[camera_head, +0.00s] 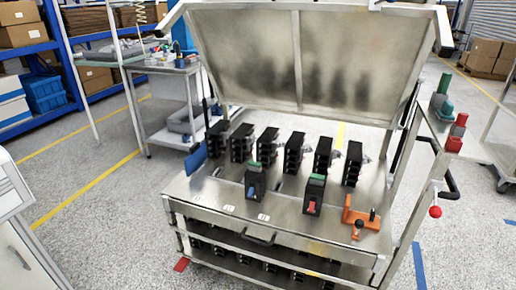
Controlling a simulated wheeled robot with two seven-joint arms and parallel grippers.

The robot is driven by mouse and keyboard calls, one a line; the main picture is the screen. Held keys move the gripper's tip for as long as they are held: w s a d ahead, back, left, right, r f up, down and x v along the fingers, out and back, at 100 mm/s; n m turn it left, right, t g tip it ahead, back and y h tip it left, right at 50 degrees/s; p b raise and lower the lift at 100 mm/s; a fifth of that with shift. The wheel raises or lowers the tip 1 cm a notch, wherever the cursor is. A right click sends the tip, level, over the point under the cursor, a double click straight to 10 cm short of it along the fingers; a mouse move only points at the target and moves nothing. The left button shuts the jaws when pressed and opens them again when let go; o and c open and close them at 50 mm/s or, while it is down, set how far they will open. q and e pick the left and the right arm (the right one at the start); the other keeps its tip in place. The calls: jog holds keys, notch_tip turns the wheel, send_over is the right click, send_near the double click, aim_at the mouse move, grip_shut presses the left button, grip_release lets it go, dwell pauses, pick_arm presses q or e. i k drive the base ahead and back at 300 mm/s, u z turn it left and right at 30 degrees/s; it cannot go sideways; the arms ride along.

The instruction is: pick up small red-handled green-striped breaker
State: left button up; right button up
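A small black breaker with a red handle and a green stripe on top (313,196) stands upright on the front part of the metal cart top (215,196). To its left stands a similar black breaker with a blue handle and a green top (255,182). The two stand apart with bare metal between them. Neither of my grippers shows in the head view, and nothing is touching either breaker.
Several black breakers (351,164) stand in a row behind, below the raised metal lid (290,57). An orange fixture (360,216) sits right of the red-handled breaker. Red and green items (455,133) rest on the right side shelf. Labels and a handle (258,238) line the front.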

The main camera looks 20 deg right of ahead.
aim_at(315, 188)
jog(key=u, duration=0.3)
jog(key=i, duration=0.85)
jog(key=z, duration=0.65)
jog(key=i, duration=0.8)
jog(key=z, duration=0.8)
